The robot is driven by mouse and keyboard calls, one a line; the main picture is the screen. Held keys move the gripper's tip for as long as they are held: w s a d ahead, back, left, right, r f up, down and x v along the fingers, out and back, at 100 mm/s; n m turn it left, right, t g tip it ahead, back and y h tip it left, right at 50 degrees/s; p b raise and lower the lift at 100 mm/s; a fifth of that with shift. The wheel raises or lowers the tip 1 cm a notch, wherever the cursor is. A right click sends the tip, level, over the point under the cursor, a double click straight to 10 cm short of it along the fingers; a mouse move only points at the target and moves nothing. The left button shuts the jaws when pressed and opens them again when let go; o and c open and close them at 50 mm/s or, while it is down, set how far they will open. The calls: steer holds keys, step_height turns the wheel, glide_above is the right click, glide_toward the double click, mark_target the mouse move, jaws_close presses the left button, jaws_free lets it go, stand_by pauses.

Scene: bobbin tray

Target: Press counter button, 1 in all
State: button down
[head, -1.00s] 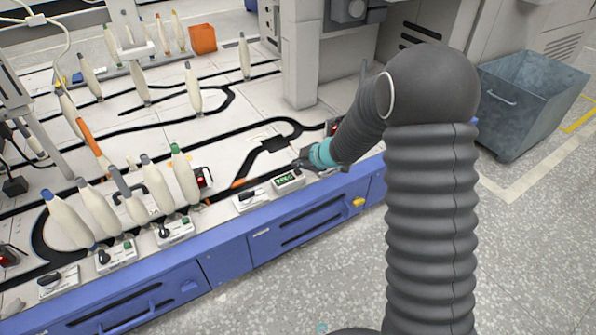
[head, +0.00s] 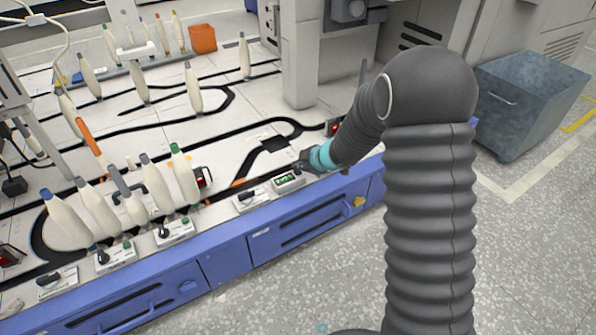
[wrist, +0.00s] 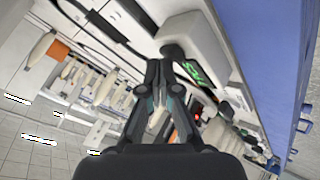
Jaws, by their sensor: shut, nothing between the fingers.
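The counter is a small white box with a green-lit display (head: 287,180) on the table's front edge. In the wrist view its white housing (wrist: 195,35) and green digits (wrist: 193,72) are close by the fingers; the digits are too small to read. My gripper (head: 300,166) is shut and empty, with its tips at the counter's right back side in the head view. In the wrist view the closed fingertips (wrist: 163,66) overlap the counter's edge.
Several pale bobbins (head: 185,178) stand to the left, near other small switch boxes (head: 250,200). A red-lit box (head: 334,126) stands behind my gripper. The blue table front (head: 225,262) drops to the floor. A grey bin (head: 525,105) stands at the right.

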steer(key=shift+f, duration=0.25)
steer(key=shift+r, duration=0.15)
stand_by(0.4)
steer(key=shift+r+p, duration=0.75)
steer(key=shift+p, duration=0.25)
step_height(320, 180, up, 5)
steer(key=p, duration=0.5)
steer(key=shift+p, duration=0.3)
stand_by(0.3)
